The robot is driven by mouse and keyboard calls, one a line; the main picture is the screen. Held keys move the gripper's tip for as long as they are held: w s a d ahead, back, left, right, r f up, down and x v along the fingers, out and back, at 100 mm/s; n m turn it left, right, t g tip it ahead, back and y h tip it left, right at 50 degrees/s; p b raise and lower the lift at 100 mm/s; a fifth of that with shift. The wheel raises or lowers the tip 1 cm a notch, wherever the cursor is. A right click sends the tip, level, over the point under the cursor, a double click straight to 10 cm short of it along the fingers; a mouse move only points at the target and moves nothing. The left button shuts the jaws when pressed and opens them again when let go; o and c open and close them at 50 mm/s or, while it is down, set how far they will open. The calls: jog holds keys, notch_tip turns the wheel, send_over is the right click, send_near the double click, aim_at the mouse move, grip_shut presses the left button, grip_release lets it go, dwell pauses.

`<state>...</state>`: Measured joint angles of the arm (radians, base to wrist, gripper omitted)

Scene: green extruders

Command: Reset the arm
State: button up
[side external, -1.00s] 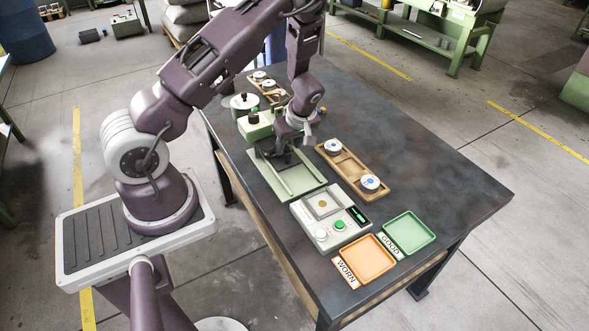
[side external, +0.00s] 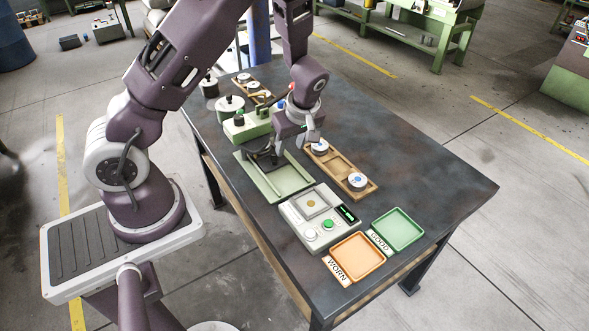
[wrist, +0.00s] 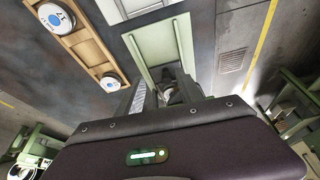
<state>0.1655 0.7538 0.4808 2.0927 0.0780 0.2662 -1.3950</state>
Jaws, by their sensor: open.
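My gripper (side external: 277,155) is in the side view, pointing down over the back end of the pale green channel-shaped bed (side external: 290,190), beside the green extruder (side external: 244,124). In the wrist view its fingers (wrist: 165,92) stand apart, with the bed (wrist: 160,50) beyond them. A dark round part shows near the fingers; I cannot tell whether it touches them. I see nothing held. The arm partly hides the extruder's near end.
A wooden holder (side external: 340,168) with two white-topped discs lies right of my gripper. A tester box (side external: 312,232), orange WORN tray (side external: 357,257) and green GOOD tray (side external: 398,230) stand in front. Another wooden holder (side external: 258,93) is behind. The table's right side is clear.

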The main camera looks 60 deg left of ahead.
jog(key=s+d+r+m+t+h, duration=0.2)
jog(key=d+r+m, duration=0.3)
jog(key=r, duration=0.7)
jog(key=s+d+r+m+t+h, duration=0.1)
jog(key=s+d+r+m, duration=0.4)
jog(key=s, duration=0.4)
jog(key=s+d+r+m+t+h, duration=0.1)
jog(key=s+d+r+m+t, duration=0.1)
jog(key=s+d+r+m, duration=0.2)
jog(key=s+r+m, duration=0.3)
jog(key=s+r, duration=0.1)
jog(key=s, duration=0.1)
jog(key=shift+s+d+r, duration=0.25)
jog(key=shift+d, duration=0.1)
